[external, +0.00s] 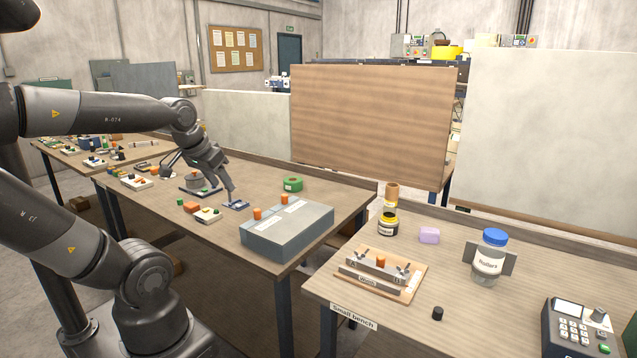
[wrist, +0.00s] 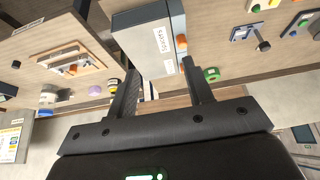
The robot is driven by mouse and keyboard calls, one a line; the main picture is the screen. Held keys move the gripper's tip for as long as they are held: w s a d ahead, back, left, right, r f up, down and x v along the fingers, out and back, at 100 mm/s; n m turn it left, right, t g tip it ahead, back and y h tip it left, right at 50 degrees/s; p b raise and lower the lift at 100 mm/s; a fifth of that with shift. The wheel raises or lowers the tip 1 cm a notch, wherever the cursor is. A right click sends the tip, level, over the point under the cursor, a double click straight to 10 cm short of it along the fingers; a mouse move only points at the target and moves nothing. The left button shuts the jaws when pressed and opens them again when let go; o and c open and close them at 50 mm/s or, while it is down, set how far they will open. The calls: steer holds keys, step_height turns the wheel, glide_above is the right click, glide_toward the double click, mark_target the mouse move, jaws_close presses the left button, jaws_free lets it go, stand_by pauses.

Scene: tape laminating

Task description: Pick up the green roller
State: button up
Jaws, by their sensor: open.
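A thick green ring (external: 290,184), like a roll with a pale label, lies on the long bench behind the grey box; it looks like the green roller. In the wrist view a green round thing (wrist: 211,74) shows just beside the right finger, partly hidden; it seems to be the same ring. My gripper (external: 231,194) points down over the bench, left of the ring and apart from it. In the wrist view my gripper (wrist: 161,66) has its two fingers wide apart with nothing held between them.
A grey box (external: 290,233) with orange pegs stands in front of the ring. The small bench (external: 460,315) at right holds a wooden jig (external: 415,287) and jars. Bench right of the ring is clear.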

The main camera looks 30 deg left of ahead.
steer(key=w+a+r+n+g+y, duration=0.1)
steer(key=w+a+r+n+g, duration=0.15)
steer(key=w+a, duration=0.75)
steer(key=n+g+h, duration=0.1)
steer(key=n+g, duration=0.2)
steer(key=n, duration=0.2)
glide_above(180, 202)
step_height(180, 202, down, 16)
steer(key=f, duration=0.2)
steer(key=a+f, duration=0.1)
steer(key=f, duration=0.1)
steer(key=shift+w+f, duration=0.15)
steer(key=shift+w+a+f, duration=0.1)
steer(key=shift+w+f, duration=0.05)
steer(key=shift+f, duration=2.9)
steer(key=shift+c, duration=0.2)
